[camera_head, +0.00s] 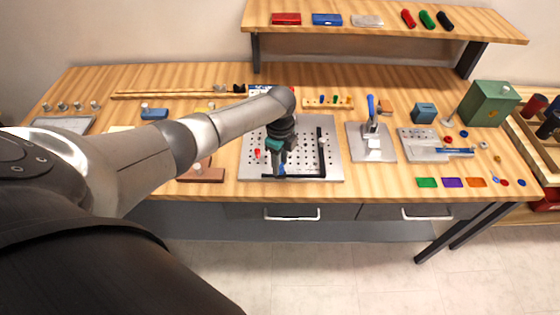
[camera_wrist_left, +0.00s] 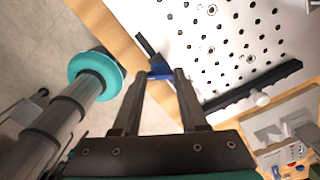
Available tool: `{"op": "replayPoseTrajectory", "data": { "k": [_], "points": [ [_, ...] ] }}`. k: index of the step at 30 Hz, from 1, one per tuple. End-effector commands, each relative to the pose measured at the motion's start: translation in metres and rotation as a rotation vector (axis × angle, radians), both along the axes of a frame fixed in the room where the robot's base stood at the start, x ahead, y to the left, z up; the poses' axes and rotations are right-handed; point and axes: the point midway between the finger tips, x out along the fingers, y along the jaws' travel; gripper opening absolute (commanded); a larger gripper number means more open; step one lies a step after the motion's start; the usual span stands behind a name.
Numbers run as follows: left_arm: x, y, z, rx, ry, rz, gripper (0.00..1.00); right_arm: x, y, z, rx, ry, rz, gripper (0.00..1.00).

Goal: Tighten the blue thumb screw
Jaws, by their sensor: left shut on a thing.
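The blue thumb screw (camera_wrist_left: 160,72) shows in the left wrist view between my two fingertips, at the black bar along the plate's edge. My left gripper (camera_wrist_left: 157,78) is shut on it. In the head view my left gripper (camera_head: 280,172) points down at the front edge of the perforated metal plate (camera_head: 247,172), and a bit of blue shows at its tips. The fingers hide much of the screw, and I cannot tell how tight it sits. A black L-shaped fence (camera_head: 321,158) lies on the plate. My right gripper is not in view.
A red knob (camera_head: 257,153) stands on the plate left of my gripper. A clamp fixture with a blue handle (camera_head: 371,106) stands to the right. A brown block (camera_head: 205,175) lies to the left. Coloured tags (camera_head: 452,182) lie at the front right. A shelf (camera_head: 390,31) spans the back.

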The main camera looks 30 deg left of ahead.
Motion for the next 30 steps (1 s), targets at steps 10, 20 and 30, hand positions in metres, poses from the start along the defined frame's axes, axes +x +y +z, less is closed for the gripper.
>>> {"op": "replayPoseTrajectory", "data": {
  "k": [10, 20, 30],
  "points": [
    [0.0011, -0.0015, 0.0011, -0.003, -0.003, -0.009, 0.00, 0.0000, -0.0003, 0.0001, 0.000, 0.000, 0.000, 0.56],
    [0.0006, -0.0009, 0.0006, -0.002, -0.001, -0.007, 0.72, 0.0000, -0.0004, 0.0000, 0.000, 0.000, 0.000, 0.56],
    [0.0005, -0.0002, 0.0041, -0.001, -0.001, -0.006, 0.72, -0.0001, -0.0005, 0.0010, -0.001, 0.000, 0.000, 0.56]
  ]
}}
